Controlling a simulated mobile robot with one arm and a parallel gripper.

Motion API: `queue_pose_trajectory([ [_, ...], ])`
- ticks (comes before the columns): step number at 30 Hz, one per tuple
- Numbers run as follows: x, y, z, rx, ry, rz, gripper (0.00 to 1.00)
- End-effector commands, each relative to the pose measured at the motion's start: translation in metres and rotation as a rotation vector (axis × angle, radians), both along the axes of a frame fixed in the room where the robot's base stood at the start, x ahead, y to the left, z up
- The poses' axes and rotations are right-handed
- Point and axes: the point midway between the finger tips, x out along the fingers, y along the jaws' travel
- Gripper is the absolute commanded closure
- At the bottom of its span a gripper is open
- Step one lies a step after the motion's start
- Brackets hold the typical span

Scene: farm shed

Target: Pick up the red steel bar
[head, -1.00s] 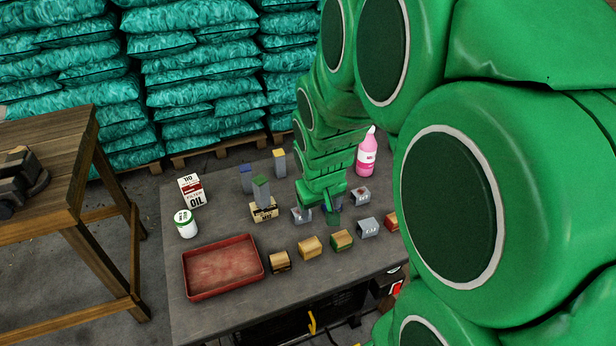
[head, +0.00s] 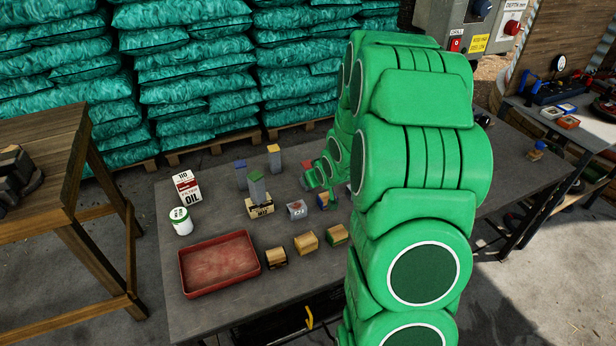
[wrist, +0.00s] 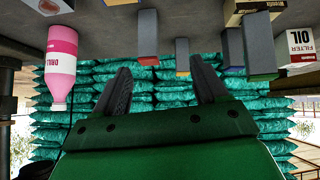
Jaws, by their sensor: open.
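The red steel bar (wrist: 147,38) is a grey upright bar with a red end. In the wrist view, which is upside down, it stands ahead of my open, empty gripper (wrist: 162,84), in line with the gap between the fingers and apart from them. In the head view a red top (head: 306,163), which looks like this bar's, shows just behind my gripper (head: 318,180); the arm hides much of that area. Similar grey bars have yellow (head: 273,157), blue (head: 241,173) and green (head: 256,185) tops.
A pink bottle (wrist: 61,60) stands beside the red bar. An oil carton (head: 187,188), a white can (head: 181,221), a red tray (head: 220,264) and several small blocks (head: 306,243) share the grey table. Stacked teal bags stand behind.

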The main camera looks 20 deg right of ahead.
Motion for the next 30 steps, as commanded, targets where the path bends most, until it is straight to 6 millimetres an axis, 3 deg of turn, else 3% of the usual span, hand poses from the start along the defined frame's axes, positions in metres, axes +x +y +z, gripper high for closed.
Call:
queue_pose_trajectory([
  [9, 0.031, -0.021, -0.04, 0.048, -0.174, 0.019, 0.28],
  [16, 0.044, -0.033, -0.064, 0.09, -0.301, 0.022, 0.28],
  [30, 0.058, -0.04, -0.077, 0.119, -0.402, 0.02, 0.28],
])
